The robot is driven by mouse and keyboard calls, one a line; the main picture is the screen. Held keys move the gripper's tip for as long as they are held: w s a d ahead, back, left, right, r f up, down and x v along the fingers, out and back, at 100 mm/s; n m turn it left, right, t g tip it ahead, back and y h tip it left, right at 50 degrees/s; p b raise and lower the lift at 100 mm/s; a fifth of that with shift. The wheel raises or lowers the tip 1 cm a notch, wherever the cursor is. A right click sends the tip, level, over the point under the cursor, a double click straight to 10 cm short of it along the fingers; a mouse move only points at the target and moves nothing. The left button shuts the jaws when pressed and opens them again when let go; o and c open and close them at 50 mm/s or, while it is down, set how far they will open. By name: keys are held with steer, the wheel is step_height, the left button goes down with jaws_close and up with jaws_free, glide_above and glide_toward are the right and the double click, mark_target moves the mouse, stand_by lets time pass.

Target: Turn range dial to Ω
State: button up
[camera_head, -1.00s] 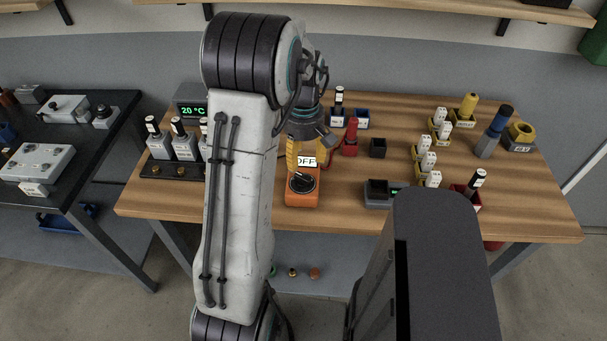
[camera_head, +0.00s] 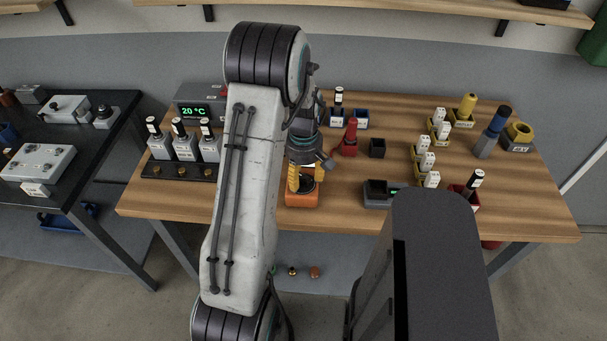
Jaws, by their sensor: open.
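The orange meter (camera_head: 301,201) stands on the wooden bench, just right of my arm. Its dark round range dial (camera_head: 307,184) shows only in part, and its display is hidden behind my gripper. My gripper (camera_head: 302,186) points down over the meter, with its yellow fingers apart, one at each side of the dial. It is open; I cannot tell whether the fingers touch the dial. The dial's pointer and markings cannot be read.
A grey box (camera_head: 376,194) is further right.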

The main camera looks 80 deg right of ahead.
steer(key=shift+c, duration=0.4)
jaws_close()
